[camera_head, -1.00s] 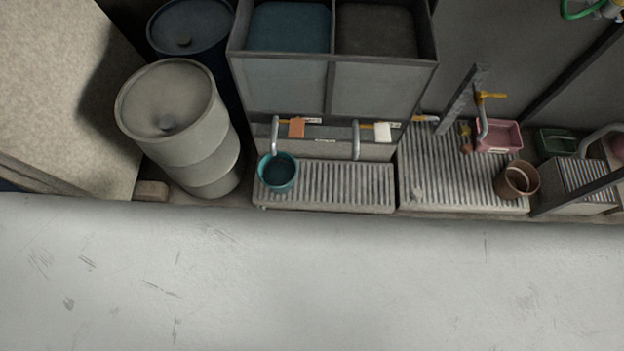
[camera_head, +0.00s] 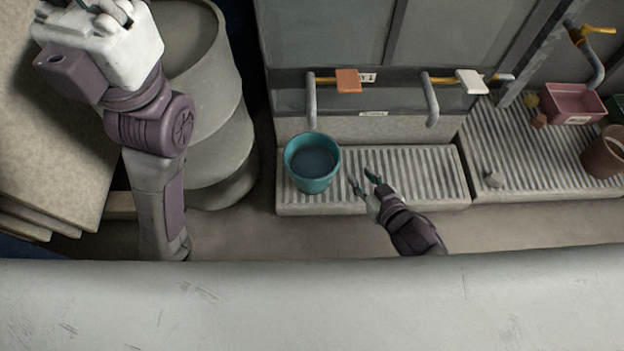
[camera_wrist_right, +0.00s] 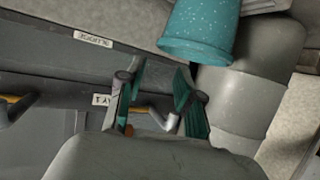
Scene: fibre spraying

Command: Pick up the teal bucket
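The teal bucket (camera_head: 312,165) stands upright on the left end of the ribbed grate (camera_head: 420,178), under a grey spout, with dark bluish contents or interior showing. My right gripper (camera_head: 363,180) is just to the right of the bucket, fingers apart and empty. In the right wrist view the speckled bucket (camera_wrist_right: 199,30) shows at the top, beyond the open teal-padded fingers (camera_wrist_right: 158,90), not between them. My left arm is raised at the upper left; its gripper (camera_head: 95,12) is partly cut off by the top edge, and its fingers are unclear.
A grey barrel (camera_head: 215,150) stands left of the bucket. Taps with an orange handle (camera_head: 347,81) and a white handle (camera_head: 470,82) are on the wall behind. A pink tub (camera_head: 571,104) and a brown pot (camera_head: 606,153) are at the right. The grate right of my right gripper is clear.

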